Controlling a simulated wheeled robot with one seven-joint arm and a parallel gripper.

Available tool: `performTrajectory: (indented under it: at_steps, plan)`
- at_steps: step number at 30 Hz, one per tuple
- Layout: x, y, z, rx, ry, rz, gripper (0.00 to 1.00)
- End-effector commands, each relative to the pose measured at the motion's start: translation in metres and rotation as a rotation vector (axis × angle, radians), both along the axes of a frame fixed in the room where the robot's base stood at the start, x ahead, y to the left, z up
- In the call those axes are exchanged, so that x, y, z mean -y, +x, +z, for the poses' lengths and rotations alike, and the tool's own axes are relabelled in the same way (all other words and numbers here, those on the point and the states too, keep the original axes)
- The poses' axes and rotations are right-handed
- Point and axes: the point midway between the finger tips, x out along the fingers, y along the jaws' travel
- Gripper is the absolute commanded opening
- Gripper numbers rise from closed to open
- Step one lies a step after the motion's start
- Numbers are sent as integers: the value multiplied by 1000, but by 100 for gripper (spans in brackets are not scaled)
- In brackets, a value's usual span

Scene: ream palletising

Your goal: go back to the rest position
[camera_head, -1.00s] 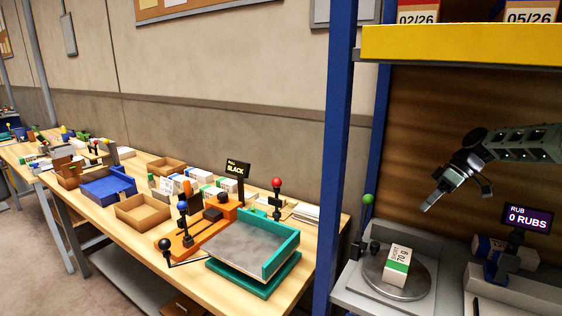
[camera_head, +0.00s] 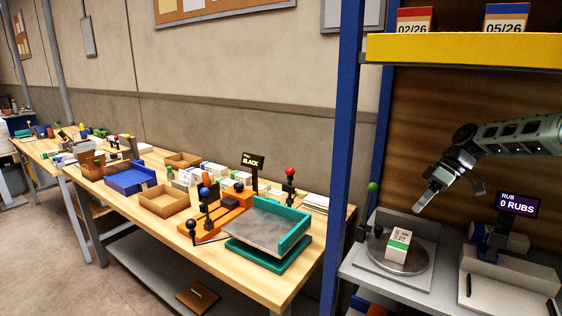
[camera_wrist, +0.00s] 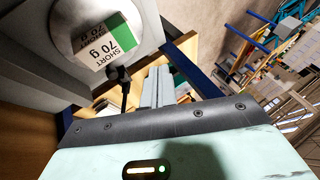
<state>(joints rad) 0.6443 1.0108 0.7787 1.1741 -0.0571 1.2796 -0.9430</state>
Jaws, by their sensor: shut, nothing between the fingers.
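My gripper (camera_head: 427,198) is shut and empty. In the head view it hangs at the right, in front of the brown back panel, above and a little right of a ream on a round plate. The ream (camera_head: 398,246) is a small white and green block, and it rests on the round metal plate (camera_head: 413,262). In the wrist view my shut fingers (camera_wrist: 157,87) point away from the camera, and the ream (camera_wrist: 108,40) lies at the upper left, apart from them, with "SHORT 70 g" on its label.
A blue post (camera_head: 343,150) divides the wooden bench (camera_head: 262,285) from this station. A yellow shelf edge (camera_head: 465,48) runs above my arm. A "0 RUBS" display (camera_head: 518,204) stands at the right. A teal-edged tray (camera_head: 290,243) and an orange device (camera_head: 222,218) stand on the bench.

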Motion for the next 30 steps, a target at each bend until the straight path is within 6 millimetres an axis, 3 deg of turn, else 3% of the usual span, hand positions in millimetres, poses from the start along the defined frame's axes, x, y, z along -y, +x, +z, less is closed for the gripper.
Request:
performTrajectory:
  at_steps: [8, 11, 14, 18, 21, 25, 30]
  plan:
    - [-77, -26, 14, -40, -82, 51, 0]
    - [-114, -44, 19, -56, -127, 69, 0]
    - [-158, -76, 26, -74, -191, 87, 0]
    - [-223, -148, 32, -87, -312, 89, 0]
    - [-251, -206, 34, -80, -392, 67, 0]
    - [-266, -282, 32, -57, -475, 15, 0]
    - [-258, -368, 26, -15, -534, -76, 0]
